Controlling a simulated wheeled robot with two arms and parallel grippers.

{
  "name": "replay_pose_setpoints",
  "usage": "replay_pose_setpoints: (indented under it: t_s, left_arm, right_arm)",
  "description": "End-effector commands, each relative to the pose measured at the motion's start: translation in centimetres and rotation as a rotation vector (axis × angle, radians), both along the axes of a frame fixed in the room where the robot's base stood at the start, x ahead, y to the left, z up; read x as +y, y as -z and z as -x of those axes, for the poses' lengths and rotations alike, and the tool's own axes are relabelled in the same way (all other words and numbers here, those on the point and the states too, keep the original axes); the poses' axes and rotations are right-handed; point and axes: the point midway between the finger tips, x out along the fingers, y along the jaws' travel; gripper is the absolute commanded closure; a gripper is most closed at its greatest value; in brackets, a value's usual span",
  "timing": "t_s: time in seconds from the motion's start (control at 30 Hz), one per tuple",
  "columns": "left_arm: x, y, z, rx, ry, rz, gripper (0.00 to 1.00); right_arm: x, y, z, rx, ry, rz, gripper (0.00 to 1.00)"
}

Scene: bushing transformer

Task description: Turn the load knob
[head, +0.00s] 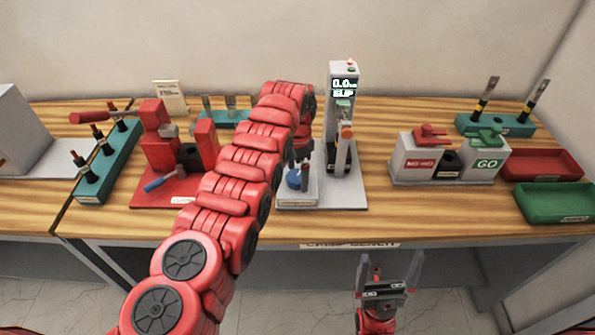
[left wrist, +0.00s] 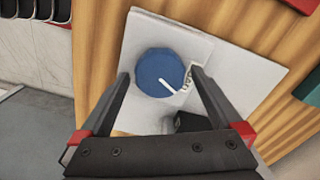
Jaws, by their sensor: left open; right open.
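The load knob is a round blue knob (head: 293,179) on a light grey block at the front left of the tester with a lit display (head: 344,88). In the left wrist view, the knob (left wrist: 155,75) shows from above, its white pointer line aimed to the lower right. My left gripper (left wrist: 159,72) is open, with one fingertip on either side of the knob; I cannot tell whether they touch it. In the head view my left arm hides much of this gripper. My right gripper (head: 390,260) is open and empty, in front of the bench and below its top.
A red press-like fixture (head: 165,190) stands left of my left arm. A grey block with NO-GO and GO labels (head: 440,165) stands to the right. Red (head: 541,163) and green (head: 555,203) trays lie at far right. Bench surface right of the tester is partly clear.

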Motion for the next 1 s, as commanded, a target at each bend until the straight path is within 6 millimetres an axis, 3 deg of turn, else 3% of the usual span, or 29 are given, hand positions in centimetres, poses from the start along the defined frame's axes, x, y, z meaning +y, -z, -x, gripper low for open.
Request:
replay_pose_setpoints:
  t_s: [0.13,0.57,1.0]
  left_arm:
    - [0.0,0.0,0.0,0.0,0.0,0.0,0.02]
    - [0.0,0.0,0.0,0.0,0.0,0.0,0.78]
    - [0.0,0.4,0.0,0.0,-0.105,0.001,0.78]
  right_arm:
    - [0.0,0.1,0.0,0.0,0.0,0.0,0.0]
    - [0.0,0.1,0.0,0.0,0.0,0.0,0.0]
    - [0.0,1.4,0.0,0.0,0.0,0.0,0.0]
